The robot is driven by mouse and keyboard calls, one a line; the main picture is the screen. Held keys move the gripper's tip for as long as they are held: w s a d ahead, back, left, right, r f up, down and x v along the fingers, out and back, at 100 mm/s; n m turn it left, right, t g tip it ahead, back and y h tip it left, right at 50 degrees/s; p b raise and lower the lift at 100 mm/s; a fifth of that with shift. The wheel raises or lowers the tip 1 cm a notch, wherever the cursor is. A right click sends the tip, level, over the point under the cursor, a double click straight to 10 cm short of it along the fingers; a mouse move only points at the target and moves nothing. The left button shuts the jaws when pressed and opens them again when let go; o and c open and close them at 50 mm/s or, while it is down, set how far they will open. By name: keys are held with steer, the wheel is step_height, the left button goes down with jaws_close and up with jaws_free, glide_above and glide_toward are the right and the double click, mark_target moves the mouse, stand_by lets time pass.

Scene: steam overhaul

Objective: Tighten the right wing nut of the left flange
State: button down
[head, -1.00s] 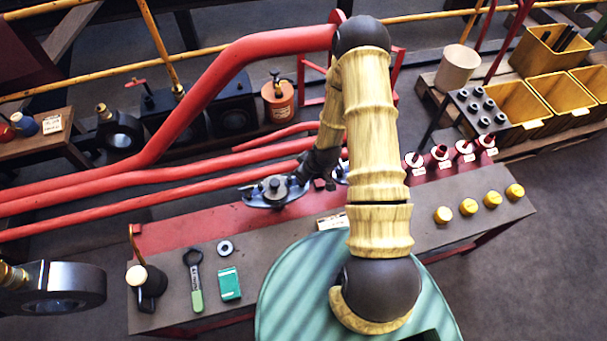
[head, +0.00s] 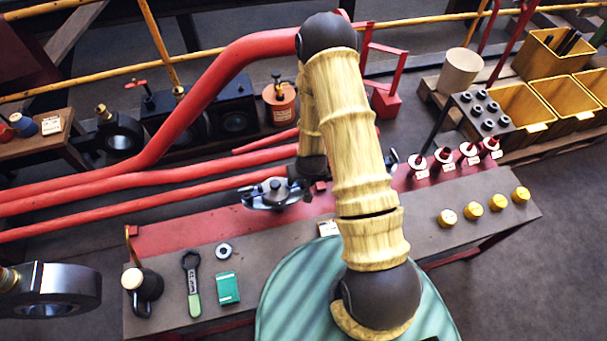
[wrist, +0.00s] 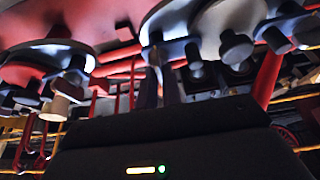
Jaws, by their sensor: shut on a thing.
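The left flange (head: 270,193) is a grey metal plate with a round boss on top, at the end of the red pipes in the head view. A flange plate with bolt ends beneath it fills the top of the wrist view (wrist: 215,28). My gripper (head: 296,187) is at the right end of the left flange. Its narrow fingers (wrist: 158,82) are close together at the plate's edge and shut on the right wing nut, which they mostly hide. My arm largely covers the right flange in the head view.
Yellow caps (head: 473,209) and red-based fittings (head: 443,158) stand on the right. Red pipes (head: 150,180) run along the left.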

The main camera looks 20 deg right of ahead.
steer(key=shift+w+r, duration=0.1)
steer(key=shift+w, duration=0.05)
steer(key=c, duration=1.6)
jaws_free()
steer(key=shift+o, duration=0.2)
steer(key=p+v, duration=0.5)
steer(key=v, duration=1.2)
steer(key=shift+s, duration=0.2)
